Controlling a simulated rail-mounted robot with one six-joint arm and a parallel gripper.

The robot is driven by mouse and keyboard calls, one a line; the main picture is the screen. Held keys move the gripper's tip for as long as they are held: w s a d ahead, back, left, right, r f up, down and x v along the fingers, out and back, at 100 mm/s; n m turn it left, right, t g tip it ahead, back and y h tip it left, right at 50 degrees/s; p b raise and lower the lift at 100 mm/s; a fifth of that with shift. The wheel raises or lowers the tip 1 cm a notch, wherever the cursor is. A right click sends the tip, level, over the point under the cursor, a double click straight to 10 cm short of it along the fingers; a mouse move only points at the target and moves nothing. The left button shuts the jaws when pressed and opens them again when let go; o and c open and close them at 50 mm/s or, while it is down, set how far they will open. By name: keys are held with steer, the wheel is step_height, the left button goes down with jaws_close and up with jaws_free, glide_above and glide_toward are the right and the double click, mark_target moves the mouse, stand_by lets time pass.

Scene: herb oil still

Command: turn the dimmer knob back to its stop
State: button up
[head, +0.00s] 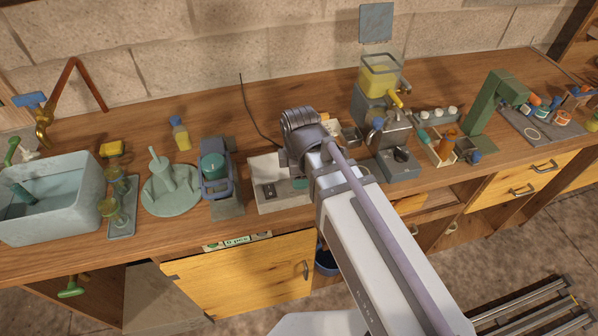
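My arm reaches in from the lower right, and its wrist hangs over the middle of the bench. My gripper's fingers do not show; the wrist and forearm cover the spot below them. I cannot make out the dimmer knob for certain. A bit of green shows at that edge. A grey box (397,171) with a dark round part on top stands right of my arm.
A blue-grey device with a green top (213,167), a pale green round stand (170,190) and a sink (50,205) stand to the left. A still with a yellow tank (380,77), a wooden caddy (440,150) and a green press (488,98) stand to the right.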

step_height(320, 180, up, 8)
steer(key=p, duration=0.6)
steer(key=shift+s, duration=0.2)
stand_by(0.5)
